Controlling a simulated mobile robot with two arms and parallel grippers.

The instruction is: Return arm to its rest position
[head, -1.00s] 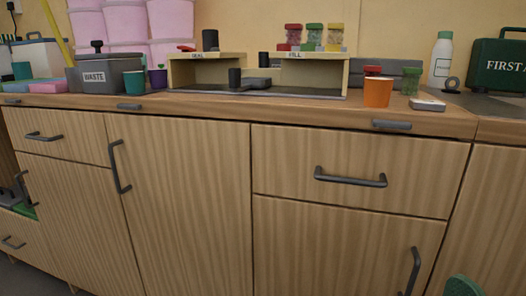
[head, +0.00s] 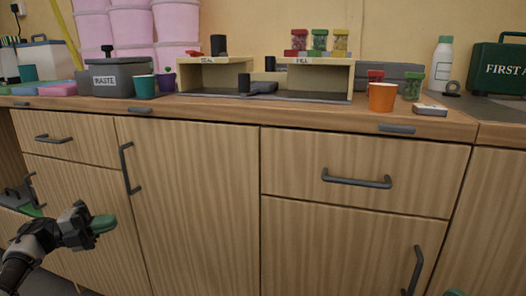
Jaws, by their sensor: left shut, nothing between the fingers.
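My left gripper (head: 103,224), with green finger pads, is low at the left, in front of the wooden cabinet doors and well below the worktop. It is shut and empty. Its forearm comes in from the bottom left corner. A small green tip of what appears to be my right gripper (head: 455,292) shows at the bottom edge on the right; the rest is out of frame, so its jaws cannot be judged.
The worktop (head: 215,105) above holds a WASTE bin (head: 112,79), teal cup (head: 145,87), SEAL and FILL stand (head: 352,78), orange cup (head: 382,97), green-lidded jar (head: 413,86) and first aid case (head: 500,70). Handles (head: 357,181) stick out from the cabinet fronts.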

